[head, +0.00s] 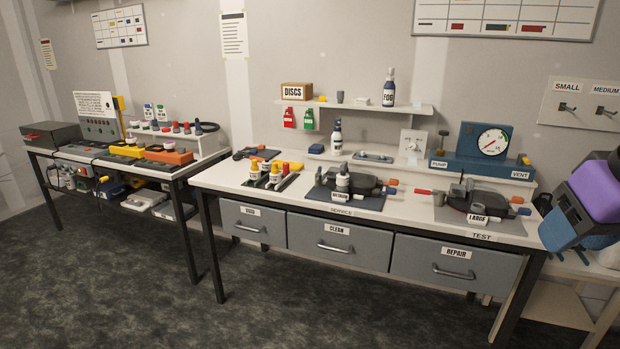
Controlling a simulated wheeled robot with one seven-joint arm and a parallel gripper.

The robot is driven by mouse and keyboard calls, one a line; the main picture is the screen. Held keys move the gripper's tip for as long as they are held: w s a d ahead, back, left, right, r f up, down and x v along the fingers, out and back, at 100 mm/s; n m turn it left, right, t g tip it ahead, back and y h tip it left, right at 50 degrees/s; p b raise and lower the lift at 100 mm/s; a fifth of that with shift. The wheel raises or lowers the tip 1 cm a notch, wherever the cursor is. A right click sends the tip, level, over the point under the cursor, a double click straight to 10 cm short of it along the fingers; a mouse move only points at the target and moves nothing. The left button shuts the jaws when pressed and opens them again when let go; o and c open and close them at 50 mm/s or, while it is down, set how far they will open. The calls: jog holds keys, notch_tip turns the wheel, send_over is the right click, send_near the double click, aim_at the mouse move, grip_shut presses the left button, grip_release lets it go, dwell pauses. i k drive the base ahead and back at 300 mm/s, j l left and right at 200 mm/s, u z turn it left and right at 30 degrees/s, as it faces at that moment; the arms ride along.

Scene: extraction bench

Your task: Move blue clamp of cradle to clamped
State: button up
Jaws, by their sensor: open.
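Two dark cradles stand on the front bench. A small blue handle (524,211) sticks out at the lower right of the large cradle and looks like a blue clamp. Its exact position is too small to tell.
A blue pump unit with a gauge (487,141) stands behind the large cradle. Yellow- and red-capped bottles (274,175) stand left of the medium cradle. Drawers (340,243) run below the bench top. The floor in front is clear.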

aim_at(319, 176)
jog(key=i, duration=0.8)
jog(key=i+l+u, duration=0.1)
jog(key=i+u, duration=0.3)
jog(key=i+l+u, duration=0.25)
jog(key=i+u, duration=0.2)
jog(key=i+l+u, duration=0.4)
jog(key=i+l, duration=0.05)
jog(key=i, duration=0.1)
